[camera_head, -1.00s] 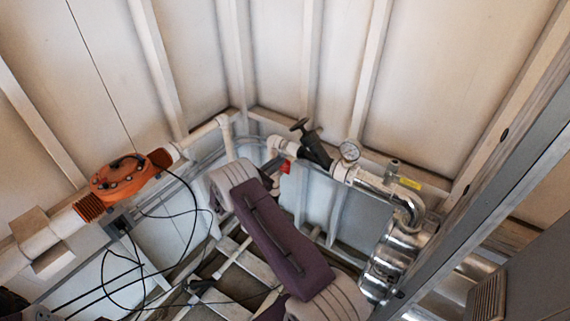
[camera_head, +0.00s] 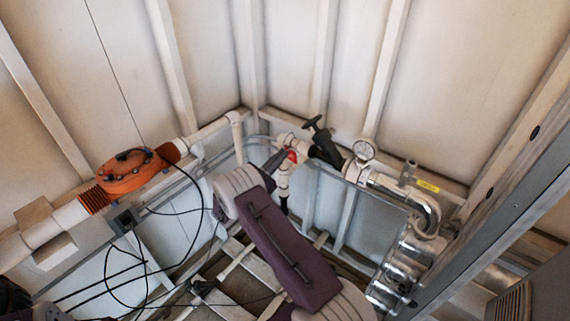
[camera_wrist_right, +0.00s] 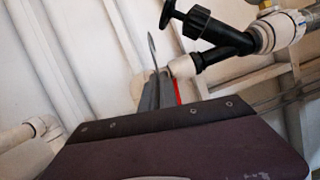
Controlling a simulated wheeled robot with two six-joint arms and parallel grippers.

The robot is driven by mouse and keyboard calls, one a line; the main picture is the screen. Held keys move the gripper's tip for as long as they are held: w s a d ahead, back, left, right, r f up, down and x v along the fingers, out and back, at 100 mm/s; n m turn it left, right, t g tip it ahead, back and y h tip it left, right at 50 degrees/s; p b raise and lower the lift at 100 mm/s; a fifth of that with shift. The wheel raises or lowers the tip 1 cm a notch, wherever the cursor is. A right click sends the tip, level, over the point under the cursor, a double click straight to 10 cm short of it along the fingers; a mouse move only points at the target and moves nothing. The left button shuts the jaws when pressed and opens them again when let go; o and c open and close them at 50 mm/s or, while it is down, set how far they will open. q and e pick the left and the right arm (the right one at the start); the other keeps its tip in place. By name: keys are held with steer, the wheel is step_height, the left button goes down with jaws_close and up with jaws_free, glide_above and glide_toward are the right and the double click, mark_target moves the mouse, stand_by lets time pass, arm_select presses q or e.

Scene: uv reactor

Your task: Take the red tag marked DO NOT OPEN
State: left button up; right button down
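The red tag (camera_head: 292,156) shows as a small red patch by the white pipe just below the black-handled valve (camera_head: 326,146). Its lettering is too small to read. In the right wrist view the tag (camera_wrist_right: 178,91) is a thin red strip, nearly edge-on, below the black valve (camera_wrist_right: 205,30). My right gripper (camera_head: 277,158) reaches up from below, its grey tips close beside the tag on its left. In the wrist view the right gripper's grey fingers (camera_wrist_right: 158,90) stand right against the red strip; whether they grip it is unclear. My left gripper is out of view.
A pressure gauge (camera_head: 363,150) and a silver pipe with a yellow label (camera_head: 428,186) are right of the valve. An orange flanged unit (camera_head: 128,174) with loose black cables is at left. A grey beam (camera_head: 480,230) crosses the right side.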

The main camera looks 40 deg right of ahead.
steer(key=s+a+r+y+b, duration=0.1)
steer(key=s+a+r, duration=0.1)
steer(key=a, duration=0.9)
steer(key=s+a+r+y+b, duration=0.2)
steer(key=a+r, duration=0.2)
steer(key=a, duration=0.7)
steer(key=shift+s+g, duration=0.2)
steer(key=shift+g, duration=0.1)
